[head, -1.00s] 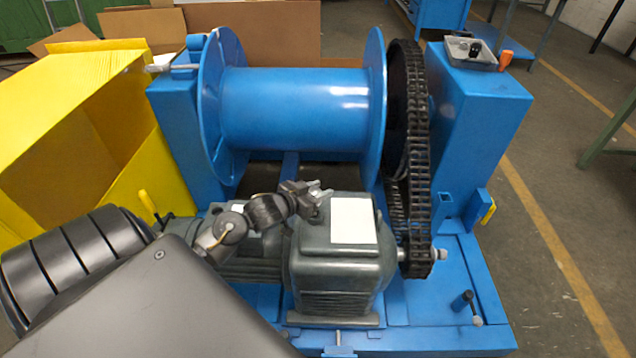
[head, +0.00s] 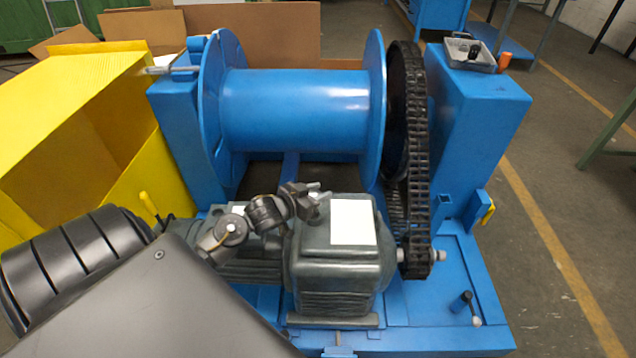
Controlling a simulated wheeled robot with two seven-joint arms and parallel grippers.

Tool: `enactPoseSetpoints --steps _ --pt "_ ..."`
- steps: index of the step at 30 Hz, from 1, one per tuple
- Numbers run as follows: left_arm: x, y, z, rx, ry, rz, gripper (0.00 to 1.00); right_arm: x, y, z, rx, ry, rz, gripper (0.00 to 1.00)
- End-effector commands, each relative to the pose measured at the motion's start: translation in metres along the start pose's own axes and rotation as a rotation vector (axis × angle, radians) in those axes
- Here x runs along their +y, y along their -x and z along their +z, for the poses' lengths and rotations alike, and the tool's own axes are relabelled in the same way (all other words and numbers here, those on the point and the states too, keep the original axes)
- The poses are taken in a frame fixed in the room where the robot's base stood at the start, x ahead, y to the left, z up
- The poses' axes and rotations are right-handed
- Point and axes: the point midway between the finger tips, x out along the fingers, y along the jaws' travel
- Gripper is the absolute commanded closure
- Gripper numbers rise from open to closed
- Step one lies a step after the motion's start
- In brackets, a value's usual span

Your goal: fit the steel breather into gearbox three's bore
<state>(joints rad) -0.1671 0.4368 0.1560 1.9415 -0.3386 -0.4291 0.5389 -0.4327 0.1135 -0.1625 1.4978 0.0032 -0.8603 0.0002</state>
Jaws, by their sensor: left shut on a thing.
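The gearbox (head: 335,268) is a dark grey-green housing with a white label (head: 354,222) on its top, in the lower middle of the head view. My left gripper (head: 320,191) is over the left part of its top, beside the label. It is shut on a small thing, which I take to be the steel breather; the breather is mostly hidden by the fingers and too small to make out. The bore cannot be made out, and I cannot tell whether the breather touches the housing. My right gripper is out of view.
A blue drum (head: 295,110) stands behind the gearbox, with a black chain (head: 416,170) at its right. A grey tray (head: 462,56) with small dark things sits on the right blue pedestal (head: 478,110). A yellow bin (head: 70,150) stands at the left.

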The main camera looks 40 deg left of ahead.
Motion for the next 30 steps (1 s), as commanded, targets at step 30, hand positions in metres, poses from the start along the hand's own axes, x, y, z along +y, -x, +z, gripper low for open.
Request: enactPoseSetpoints --steps 30 --pt "-0.0002 -0.0001 0.0003 0.0 -0.001 0.004 0.91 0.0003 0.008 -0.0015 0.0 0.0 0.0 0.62"
